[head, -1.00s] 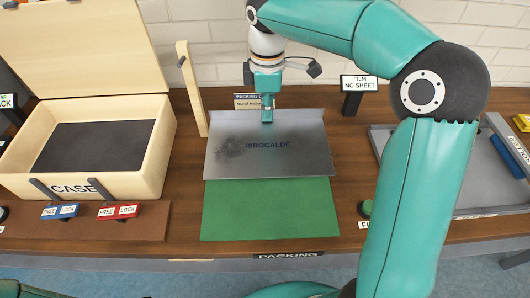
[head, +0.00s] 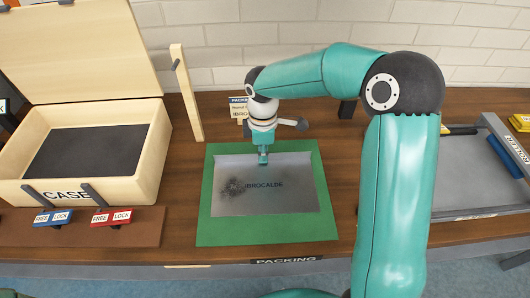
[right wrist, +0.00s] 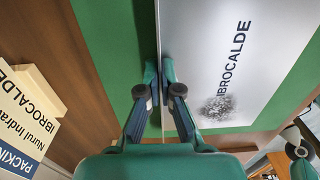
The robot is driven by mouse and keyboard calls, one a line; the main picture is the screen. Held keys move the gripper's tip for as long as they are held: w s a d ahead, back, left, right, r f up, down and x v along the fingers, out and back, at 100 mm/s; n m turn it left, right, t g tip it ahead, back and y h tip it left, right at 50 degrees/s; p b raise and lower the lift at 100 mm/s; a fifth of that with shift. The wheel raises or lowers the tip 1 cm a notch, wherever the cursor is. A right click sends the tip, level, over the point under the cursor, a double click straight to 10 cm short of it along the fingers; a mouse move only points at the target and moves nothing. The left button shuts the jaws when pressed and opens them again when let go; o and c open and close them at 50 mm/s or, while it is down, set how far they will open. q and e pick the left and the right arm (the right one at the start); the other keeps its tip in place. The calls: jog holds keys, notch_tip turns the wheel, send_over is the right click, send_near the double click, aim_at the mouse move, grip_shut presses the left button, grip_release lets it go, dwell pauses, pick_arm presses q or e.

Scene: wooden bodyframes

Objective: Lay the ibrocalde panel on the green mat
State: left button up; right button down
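The ibrocalde panel (head: 285,200) is a grey sheet with dark lettering and a black speckled patch. It lies flat over the middle of the green mat (head: 265,232), with green showing on all sides. Whether it rests fully on the mat or hovers slightly is hard to tell. My right gripper (head: 263,160) points down at the panel's back edge. In the right wrist view its fingers (right wrist: 164,85) are shut on that edge, with the lettered face of the panel (right wrist: 215,60) to the right and the mat (right wrist: 115,50) beneath. My left gripper is out of view.
An open wooden case (head: 90,150) with a dark lining stands at the left, with blue and red clips (head: 112,217) before it. An upright wooden post (head: 187,90) and a packing card (head: 238,108) stand behind the mat. A grey tray (head: 465,175) is at the right.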

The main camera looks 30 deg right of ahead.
jog(key=shift+r, duration=0.1)
jog(key=c, duration=1.3)
grip_release()
notch_tip(320, 180, up, 12)
jog(key=shift+p, duration=0.45)
jog(key=shift+w, duration=0.1)
